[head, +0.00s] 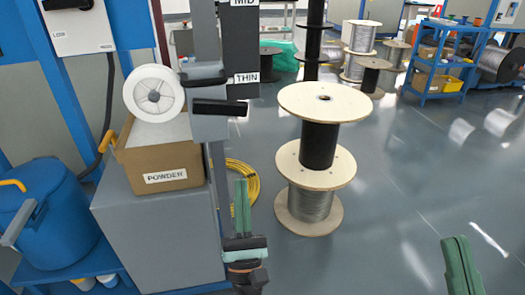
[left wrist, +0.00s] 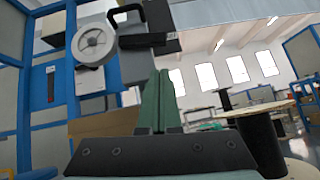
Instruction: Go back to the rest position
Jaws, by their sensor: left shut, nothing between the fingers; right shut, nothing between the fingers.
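My left gripper (head: 241,207) points upward at the lower middle of the head view, its green fingers pressed together with nothing between them. It also shows in the left wrist view (left wrist: 154,103), fingers shut and empty. My right gripper (head: 460,262) shows only as green fingertips at the lower right edge of the head view, held together and empty. Its body is out of the picture. In the head view, the left gripper stands between the grey cabinet on the left and the stacked spools on the right, and appears to touch neither.
A blue barrel (head: 50,215) stands left. Large stacked wooden spools (head: 318,179) stand on the floor. A blue shelf cart (head: 437,75) is farther back. Open floor lies right.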

